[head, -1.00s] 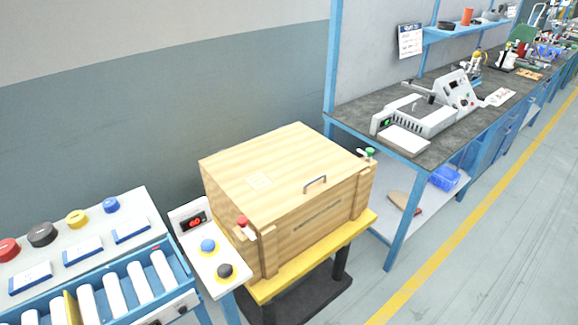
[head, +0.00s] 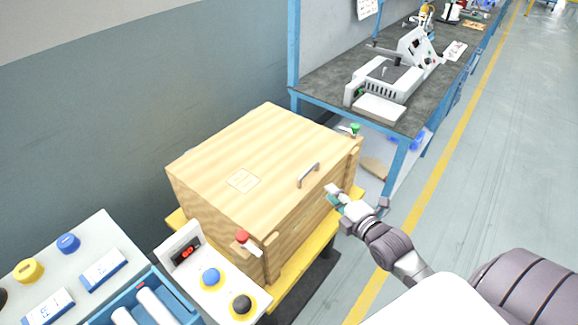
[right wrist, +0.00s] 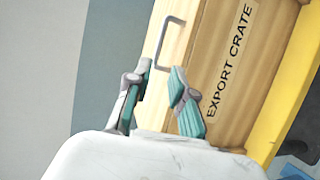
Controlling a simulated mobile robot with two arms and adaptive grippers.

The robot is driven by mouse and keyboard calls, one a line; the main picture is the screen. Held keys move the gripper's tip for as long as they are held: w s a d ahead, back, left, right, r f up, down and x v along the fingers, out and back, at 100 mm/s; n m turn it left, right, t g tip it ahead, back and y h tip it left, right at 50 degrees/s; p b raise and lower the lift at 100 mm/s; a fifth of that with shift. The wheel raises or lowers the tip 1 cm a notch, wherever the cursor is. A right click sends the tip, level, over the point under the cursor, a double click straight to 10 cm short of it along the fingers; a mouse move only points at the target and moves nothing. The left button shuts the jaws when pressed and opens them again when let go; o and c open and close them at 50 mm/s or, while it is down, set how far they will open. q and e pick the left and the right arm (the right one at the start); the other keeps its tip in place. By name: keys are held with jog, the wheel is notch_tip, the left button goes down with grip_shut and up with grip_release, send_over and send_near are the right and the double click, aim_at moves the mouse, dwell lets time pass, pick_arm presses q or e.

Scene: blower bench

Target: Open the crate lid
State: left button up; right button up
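The wooden crate (head: 215,215) stands on a yellow stand with its lid (head: 255,155) closed. A metal handle (head: 308,175) sits near the lid's front edge; it also shows in the right wrist view (right wrist: 166,42). A red-topped fitting (head: 243,238) and a green-topped fitting (head: 354,130) sit at the crate's two front corners. My right gripper (head: 333,196) is in front of the crate, right of the handle and apart from it. In the right wrist view its teal-padded fingers (right wrist: 160,78) are spread and empty, near the "EXPORT CRATE" label (right wrist: 230,62). My left gripper is not in view.
A control box (head: 212,280) with a red display and blue and black buttons stands close at the crate's left front. A roller conveyor (head: 130,290) is at lower left. A workbench (head: 330,75) with instruments stands behind right. The floor at right is clear.

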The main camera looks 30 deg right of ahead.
aim_at(309, 169)
jog(key=w, duration=0.4)
jog(key=w+f, duration=0.1)
jog(key=w, duration=0.3)
jog(key=w+f+p, duration=0.1)
jog(key=w, duration=0.4)
jog(key=shift+d+f, duration=0.15)
jog(key=shift+d, duration=0.05)
grip_shut()
